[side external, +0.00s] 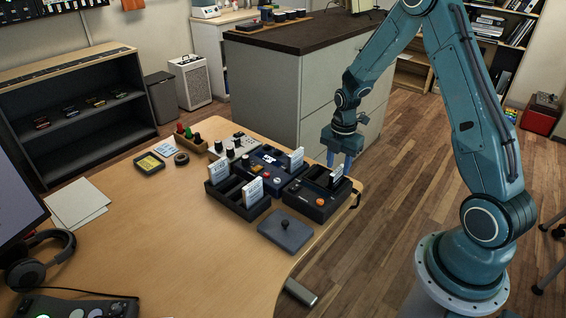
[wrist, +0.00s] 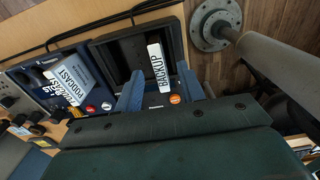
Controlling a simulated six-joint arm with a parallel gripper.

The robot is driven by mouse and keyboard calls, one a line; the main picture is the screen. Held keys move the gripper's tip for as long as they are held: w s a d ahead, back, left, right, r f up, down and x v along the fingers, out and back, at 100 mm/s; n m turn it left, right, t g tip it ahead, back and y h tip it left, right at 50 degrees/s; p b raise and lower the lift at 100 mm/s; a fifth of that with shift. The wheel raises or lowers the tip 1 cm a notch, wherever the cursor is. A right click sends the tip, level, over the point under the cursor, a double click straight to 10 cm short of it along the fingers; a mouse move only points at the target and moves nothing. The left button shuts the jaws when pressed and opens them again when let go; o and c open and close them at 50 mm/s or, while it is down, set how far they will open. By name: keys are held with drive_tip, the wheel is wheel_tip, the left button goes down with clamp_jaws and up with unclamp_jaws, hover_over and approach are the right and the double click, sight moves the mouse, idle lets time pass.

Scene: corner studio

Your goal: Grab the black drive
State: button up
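A dark drive with a white label reading BACKUP (wrist: 158,68) stands in a black dock (wrist: 110,50) with an orange button. In the side view, this drive (side external: 336,175) stands upright in the black dock (side external: 312,203) near the table's right edge. My gripper (side external: 339,160) is just above the drive, pointing down. In the wrist view, my gripper (wrist: 160,82) is open, with one blue finger on each side of the drive. I cannot tell whether the fingers touch it. The drive's lower part is hidden in the dock.
A blue dock (side external: 262,178) holds a drive labelled PODCAST (wrist: 70,80). A black rack (side external: 238,208) holds two more white-labelled drives. A dark plate with a knob (side external: 285,234) lies in front.

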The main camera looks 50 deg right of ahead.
sight(336, 183)
drive_tip(key=shift+f, duration=1.45)
clamp_jaws()
